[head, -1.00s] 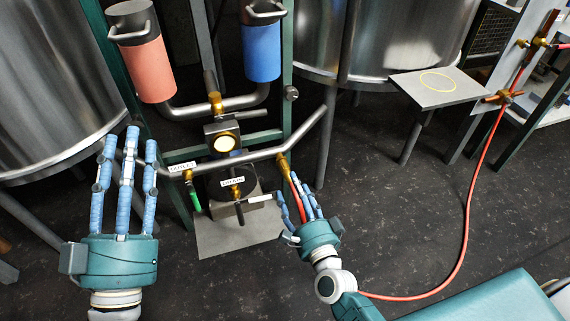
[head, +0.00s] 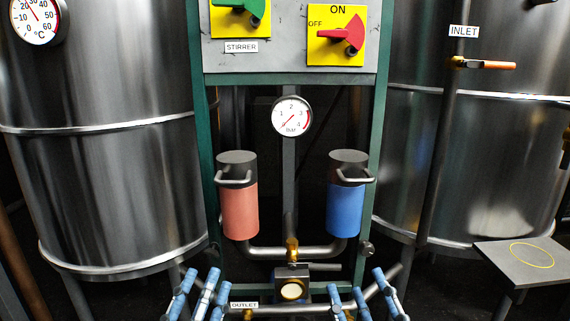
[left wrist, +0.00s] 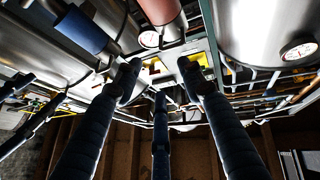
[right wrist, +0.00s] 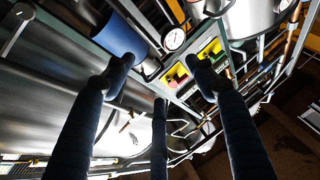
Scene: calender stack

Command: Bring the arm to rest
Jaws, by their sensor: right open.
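My left gripper (head: 203,287) shows at the bottom of the head view, left of the centre pipework, with its blue fingers pointing up and spread. My right gripper (head: 362,292) shows at the bottom, right of the pipework, with its fingers spread too. Both are cut off by the lower edge. In the left wrist view the left fingers (left wrist: 160,85) are straight and apart, with nothing between them. In the right wrist view the right fingers (right wrist: 160,82) are likewise extended and empty.
Large steel tanks (head: 110,140) (head: 470,165) stand left and right of a green frame (head: 380,95). A red canister (head: 240,210), a blue canister (head: 346,210) and a gauge (head: 291,116) are on the frame. A grey stand (head: 530,258) with a yellow ring is at right.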

